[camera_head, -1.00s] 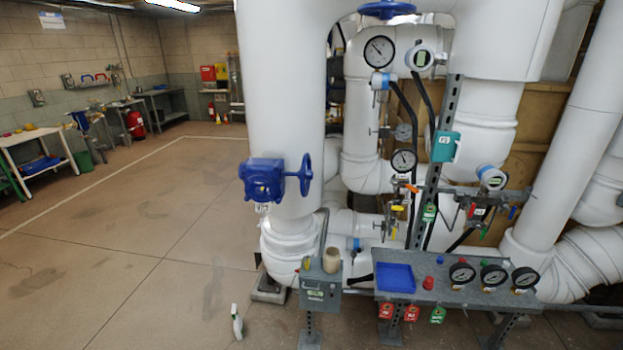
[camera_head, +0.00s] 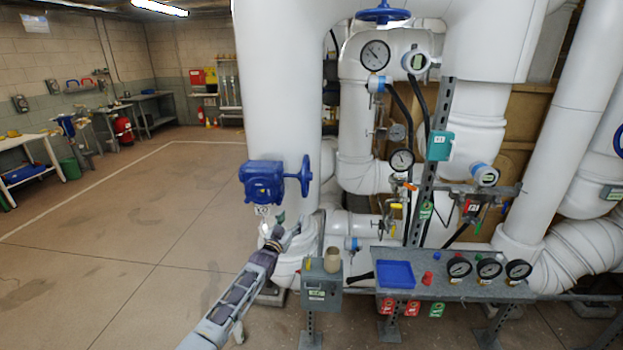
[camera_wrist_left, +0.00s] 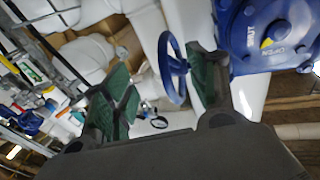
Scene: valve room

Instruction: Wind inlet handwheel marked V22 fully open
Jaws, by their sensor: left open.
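A blue handwheel (camera_head: 305,175) is seen nearly edge-on, on a blue gearbox (camera_head: 264,182) on the thick white pipe. A tag (camera_head: 264,211) hangs under the gearbox, too small to read, so I cannot confirm V22. My left gripper (camera_head: 279,231) is below the gearbox and wheel. In the left wrist view my left gripper (camera_wrist_left: 160,92) is open, its green-padded fingers apart and empty. The handwheel (camera_wrist_left: 177,66) shows beyond and between them, apparently not touched. My right gripper is not in view.
Another blue handwheel (camera_head: 383,15) is at the top, and one (camera_head: 619,141) at the right edge. A grey box (camera_head: 321,285) on a post and a bench with a blue tray (camera_head: 396,274) and gauges stand low in front. The floor at left is clear.

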